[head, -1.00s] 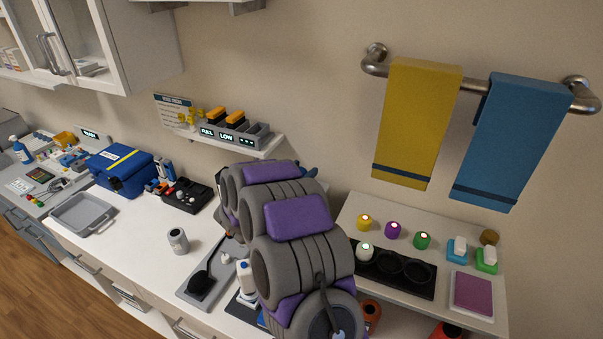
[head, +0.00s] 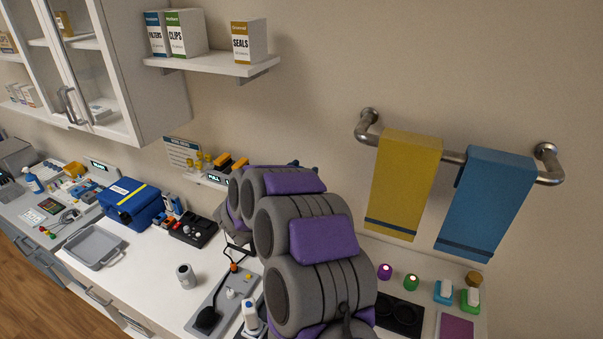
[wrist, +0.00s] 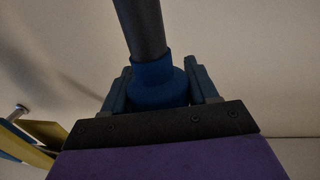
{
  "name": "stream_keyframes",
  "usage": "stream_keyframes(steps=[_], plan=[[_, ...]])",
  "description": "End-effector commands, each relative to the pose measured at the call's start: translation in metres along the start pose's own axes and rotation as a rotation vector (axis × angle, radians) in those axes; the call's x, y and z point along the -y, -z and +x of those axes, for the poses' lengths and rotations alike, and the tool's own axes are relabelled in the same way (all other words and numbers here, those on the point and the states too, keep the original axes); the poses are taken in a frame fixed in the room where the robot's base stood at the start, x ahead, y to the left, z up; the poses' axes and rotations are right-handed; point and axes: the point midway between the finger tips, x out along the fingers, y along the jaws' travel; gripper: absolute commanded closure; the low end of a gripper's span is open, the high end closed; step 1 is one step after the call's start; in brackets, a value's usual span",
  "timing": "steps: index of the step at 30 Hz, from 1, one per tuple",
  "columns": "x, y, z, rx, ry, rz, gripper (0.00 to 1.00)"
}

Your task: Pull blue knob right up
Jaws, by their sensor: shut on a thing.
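In the wrist view, a blue knob (wrist: 157,88) with a narrower collar sits between the two dark blue fingers of my gripper (wrist: 161,76). A dark grey rod (wrist: 141,28) runs from the collar to the top of the picture. My gripper is shut on the knob. In the head view, my grey and purple arm hides the knob and most of the gripper. What the rod is fixed to does not show.
A grey tray with a black-ended lever (head: 207,318) lies on the white counter left of my arm. A towel bar holds a yellow towel (head: 404,185) and a blue towel (head: 487,205) at right. A wall shelf (head: 212,64) with boxes is above. A blue case (head: 130,202) stands at left.

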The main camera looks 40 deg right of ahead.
Motion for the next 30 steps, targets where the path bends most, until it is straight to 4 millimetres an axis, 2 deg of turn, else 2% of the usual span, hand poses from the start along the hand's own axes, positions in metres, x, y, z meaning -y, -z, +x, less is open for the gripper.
stream_keyframes(steps=[1,11,12,18,26,30], plan=[[0.002,0.007,0.0,-0.01,0.005,0.002,0.96],[0.002,0.011,0.0,-0.017,0.005,0.005,0.96],[0.002,0.011,0.0,-0.018,0.005,0.005,0.39],[0.001,0.008,0.0,-0.012,0.003,0.004,0.21],[0.0,0.006,-0.002,-0.008,0.002,0.003,0.21],[0.001,0.005,-0.014,-0.007,0.004,0.004,0.21]])
